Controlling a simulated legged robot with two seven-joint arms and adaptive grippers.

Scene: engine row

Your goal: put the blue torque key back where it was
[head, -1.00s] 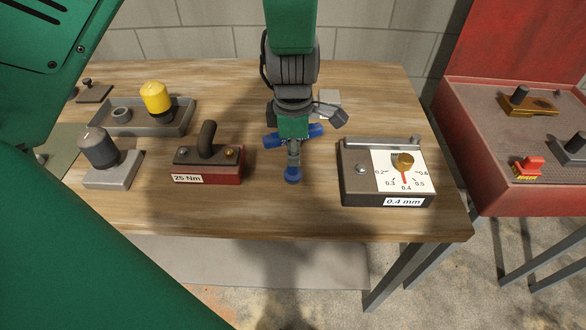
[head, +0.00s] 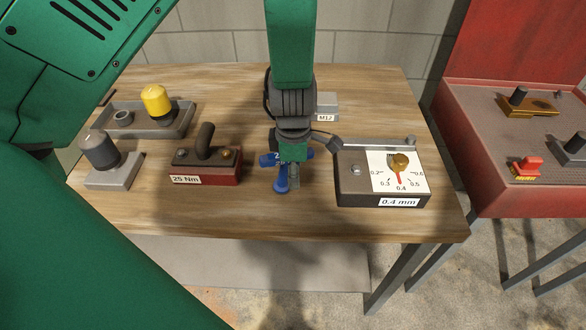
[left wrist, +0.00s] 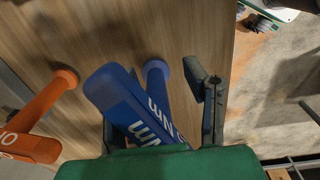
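The blue torque key (head: 281,183) is a T-shaped tool with pale lettering, below my left gripper (head: 292,167) in the middle of the table. Its bar points left and right, and its stem tilts toward the near edge. In the left wrist view the blue key (left wrist: 112,90) sits between my two dark fingers, its lettering ending in "Nm". I cannot tell whether the key touches anything beneath. My right gripper is not in view.
An orange key (left wrist: 38,108) is beside the blue one in the left wrist view. A "25 Nm" block (head: 207,167) stands left, a "0.4 mm" gauge (head: 352,187) close right, an "M12" block (head: 327,103) behind. The table front is clear.

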